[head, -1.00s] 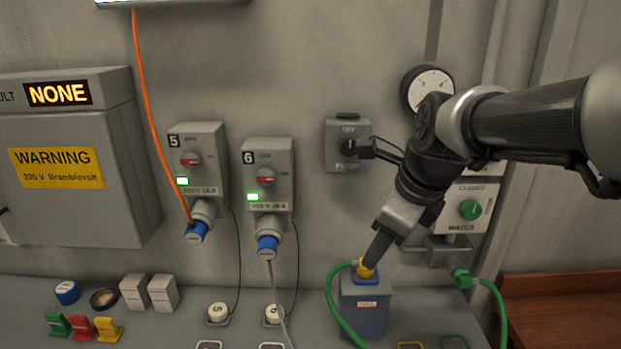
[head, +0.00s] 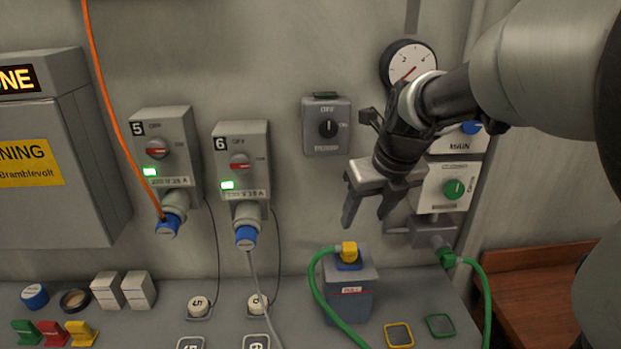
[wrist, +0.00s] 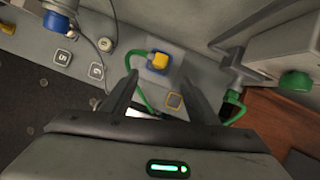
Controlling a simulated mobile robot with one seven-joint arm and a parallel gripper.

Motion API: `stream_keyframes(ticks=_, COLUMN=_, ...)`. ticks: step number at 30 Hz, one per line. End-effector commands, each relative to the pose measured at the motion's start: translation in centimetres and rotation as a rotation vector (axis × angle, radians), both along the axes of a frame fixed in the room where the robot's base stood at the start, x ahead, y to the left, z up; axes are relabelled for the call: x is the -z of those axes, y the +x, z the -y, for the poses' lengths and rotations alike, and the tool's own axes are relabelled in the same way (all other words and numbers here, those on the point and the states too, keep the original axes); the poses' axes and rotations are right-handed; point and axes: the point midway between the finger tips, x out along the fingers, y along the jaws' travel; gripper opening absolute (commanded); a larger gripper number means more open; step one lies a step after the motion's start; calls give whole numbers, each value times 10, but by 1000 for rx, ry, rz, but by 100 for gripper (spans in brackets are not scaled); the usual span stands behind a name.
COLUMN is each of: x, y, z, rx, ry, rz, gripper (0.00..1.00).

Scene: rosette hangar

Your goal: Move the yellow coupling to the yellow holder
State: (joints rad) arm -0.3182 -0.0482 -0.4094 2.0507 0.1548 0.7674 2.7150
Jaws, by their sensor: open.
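The yellow coupling (head: 349,249) sits on the blue top of a grey-blue box on the bench, with a green hose running from it. It also shows in the wrist view (wrist: 159,61), ahead of and between my fingers. The yellow holder (head: 398,335) is a yellow-rimmed square on the bench, right of the box; the wrist view shows it too (wrist: 174,100). My gripper (head: 366,215) is open and empty, above and apart from the coupling, with its fingers pointing down.
A green-rimmed square (head: 440,325) lies right of the yellow holder. A green hose hangs from the water outlet (head: 446,257). Sockets 5 (head: 166,150) and 6 (head: 240,165) with plugged cables are on the wall at left. A switch box (head: 327,127) is behind my gripper.

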Motion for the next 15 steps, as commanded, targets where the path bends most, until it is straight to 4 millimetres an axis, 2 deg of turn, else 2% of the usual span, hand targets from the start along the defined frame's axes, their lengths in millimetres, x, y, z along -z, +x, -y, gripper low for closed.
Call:
stream_keyframes(ticks=1, x=15, y=4, z=-2, rx=-1, ry=-1, rz=-7, gripper=54)
stream_keyframes(ticks=9, x=69, y=25, z=-7, rx=0, ry=-1, rz=-6, gripper=54)
stream_keyframes(ticks=15, x=89, y=35, z=-9, rx=0, ry=0, rz=-2, gripper=54)
